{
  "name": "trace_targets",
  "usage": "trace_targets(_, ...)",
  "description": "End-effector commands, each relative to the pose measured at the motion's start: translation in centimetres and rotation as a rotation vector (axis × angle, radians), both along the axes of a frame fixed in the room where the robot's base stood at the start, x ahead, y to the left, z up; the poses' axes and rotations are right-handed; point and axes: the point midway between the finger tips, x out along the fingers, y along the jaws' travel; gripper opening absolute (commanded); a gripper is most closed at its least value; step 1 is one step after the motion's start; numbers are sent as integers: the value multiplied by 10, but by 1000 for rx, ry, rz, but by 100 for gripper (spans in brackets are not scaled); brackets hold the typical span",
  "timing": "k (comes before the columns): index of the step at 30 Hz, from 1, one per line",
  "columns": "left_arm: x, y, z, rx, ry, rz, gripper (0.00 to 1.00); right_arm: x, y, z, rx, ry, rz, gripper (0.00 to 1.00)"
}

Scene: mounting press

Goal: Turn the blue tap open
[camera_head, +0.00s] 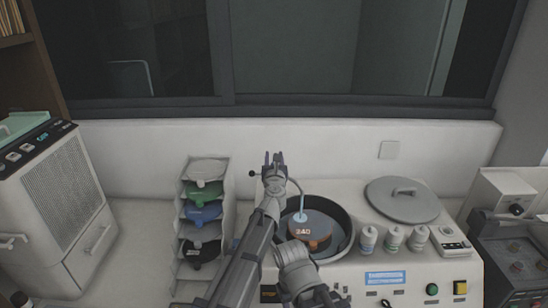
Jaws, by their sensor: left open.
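I see no clear blue tap handle; my gripper and wrist cover the place where the pipe starts. A small dark knob (253,174) shows just left of the gripper. My left gripper (273,157) is open, its fingers pointing up towards the wall at the back of the counter. I cannot tell whether it touches the pipe or the knob.
The dark round basin (345,217) holds a brown disc marked 240 (318,238). A grey lid (403,199) and several small bottles (393,239) stand to its right. A white machine (66,205) is far left.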

Motion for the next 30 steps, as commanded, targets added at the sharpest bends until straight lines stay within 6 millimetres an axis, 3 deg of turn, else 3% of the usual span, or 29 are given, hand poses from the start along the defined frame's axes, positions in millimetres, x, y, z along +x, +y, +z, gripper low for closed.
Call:
trace_targets(13, -68, -1, 0, 0, 0, -1, 44, 0, 0, 0, 0, 0, 0, 50)
trace_targets(30, -71, -1, 0, 0, 0, 0, 44, 0, 0, 0, 0, 0, 0, 50)
